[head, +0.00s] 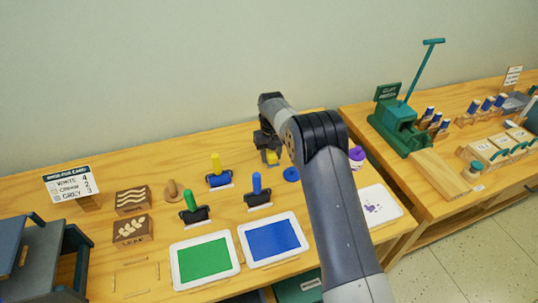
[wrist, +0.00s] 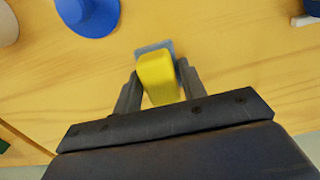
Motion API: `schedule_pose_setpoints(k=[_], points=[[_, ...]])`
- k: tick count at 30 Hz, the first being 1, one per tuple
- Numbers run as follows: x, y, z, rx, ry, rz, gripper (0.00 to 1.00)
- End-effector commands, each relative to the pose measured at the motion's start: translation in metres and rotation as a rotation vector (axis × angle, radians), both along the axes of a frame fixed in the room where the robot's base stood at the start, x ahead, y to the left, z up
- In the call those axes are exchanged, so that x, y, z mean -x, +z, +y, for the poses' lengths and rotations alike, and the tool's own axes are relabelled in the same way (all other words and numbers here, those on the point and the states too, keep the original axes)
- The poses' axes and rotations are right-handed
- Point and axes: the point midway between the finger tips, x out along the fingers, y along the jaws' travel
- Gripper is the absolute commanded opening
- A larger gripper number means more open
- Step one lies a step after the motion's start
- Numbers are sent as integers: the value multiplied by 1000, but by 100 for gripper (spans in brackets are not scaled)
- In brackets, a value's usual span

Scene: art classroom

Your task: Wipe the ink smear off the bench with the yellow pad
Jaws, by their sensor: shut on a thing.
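My gripper (head: 268,152) is above the back part of the wooden bench (head: 325,250), near its back edge. It is shut on the yellow pad (head: 272,157). In the wrist view the yellow pad (wrist: 158,78) sits between the two fingers of my gripper (wrist: 158,88), with a grey-blue layer at its far end. I cannot tell whether the pad touches the bench. Purple blotches (head: 373,208) show on a white panel at the bench's right end. I see no clear smear on bare wood; my arm hides part of the bench.
A blue round knobbed piece (head: 291,174) is close to my gripper. Yellow (head: 217,172), green (head: 194,207) and blue-handled tools (head: 258,190) stand left. Green (head: 204,259) and blue trays (head: 272,240) lie in front. A purple-topped item (head: 356,155) is right of my arm.

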Motion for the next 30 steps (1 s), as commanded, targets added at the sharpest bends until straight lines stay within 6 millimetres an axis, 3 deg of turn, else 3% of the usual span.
schedule_pose_setpoints(k=[5, 21, 30], points=[[1, 3, -1, 2, 0, 4, 21], [1, 57, 0, 1, 0, 2, 21], [1, 59, 0, 1, 0, 2, 21]])
